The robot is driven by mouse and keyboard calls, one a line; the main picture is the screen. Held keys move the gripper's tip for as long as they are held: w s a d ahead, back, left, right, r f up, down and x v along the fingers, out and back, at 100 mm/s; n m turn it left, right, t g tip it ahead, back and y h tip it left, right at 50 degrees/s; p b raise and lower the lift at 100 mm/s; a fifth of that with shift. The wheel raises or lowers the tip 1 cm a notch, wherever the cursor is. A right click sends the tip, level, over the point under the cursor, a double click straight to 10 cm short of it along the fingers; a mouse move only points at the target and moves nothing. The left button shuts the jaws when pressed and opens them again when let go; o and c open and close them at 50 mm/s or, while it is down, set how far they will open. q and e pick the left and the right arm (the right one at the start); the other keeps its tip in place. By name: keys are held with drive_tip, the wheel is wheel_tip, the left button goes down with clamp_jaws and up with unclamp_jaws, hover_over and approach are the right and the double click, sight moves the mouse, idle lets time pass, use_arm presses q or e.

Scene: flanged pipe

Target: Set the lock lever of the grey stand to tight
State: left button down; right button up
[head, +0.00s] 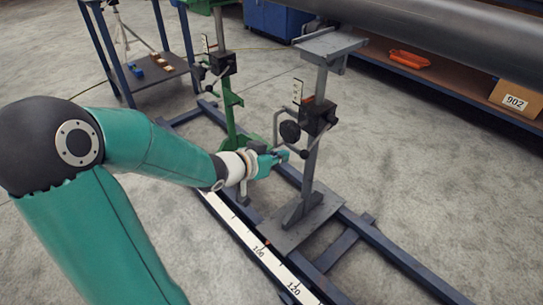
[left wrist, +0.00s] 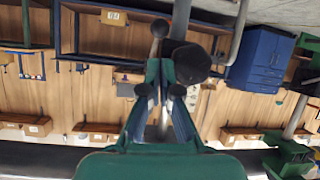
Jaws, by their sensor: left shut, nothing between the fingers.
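The grey stand (head: 311,165) stands upright on a flat base plate on the rails in the head view. Its dark clamp block carries a round black knob, a bent grey rod, and a thin lock lever (head: 319,137) with dark ball ends, slanting down to the left. My left gripper (head: 281,155) is shut and empty, just left of the lever's lower ball. In the left wrist view, my left gripper (left wrist: 164,66) points at the clamp area. A ball-ended rod (left wrist: 159,30) and the black knob (left wrist: 190,62) show just beyond its fingertips. I cannot tell whether they touch. My right gripper is not in view.
A green stand (head: 228,100) with a similar clamp stands behind to the left. A large grey pipe (head: 440,30) lies across the top right. A marked scale (head: 258,250) runs along the rails. A shelf with an orange item (head: 410,59) is at right.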

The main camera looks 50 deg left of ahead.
use_arm(q)
drive_tip(key=v, duration=0.4)
drive_tip(key=shift+w+r, duration=0.15)
drive_tip(key=shift+r, duration=0.05)
drive_tip(key=shift+w, duration=0.1)
drive_tip(key=w+d+f+g+h, duration=0.3)
drive_tip(key=d+f+g+h, duration=0.3)
drive_tip(key=d+f, duration=1.5)
drive_tip(key=s+d+f+g, duration=0.6)
drive_tip(key=s+d+f, duration=0.2)
drive_tip(key=s+f, duration=0.5)
wheel_tip(320, 180, up, 34)
drive_tip(key=p, duration=3.5)
drive_tip(key=shift+a+y, duration=0.35)
drive_tip(key=shift+y, duration=0.05)
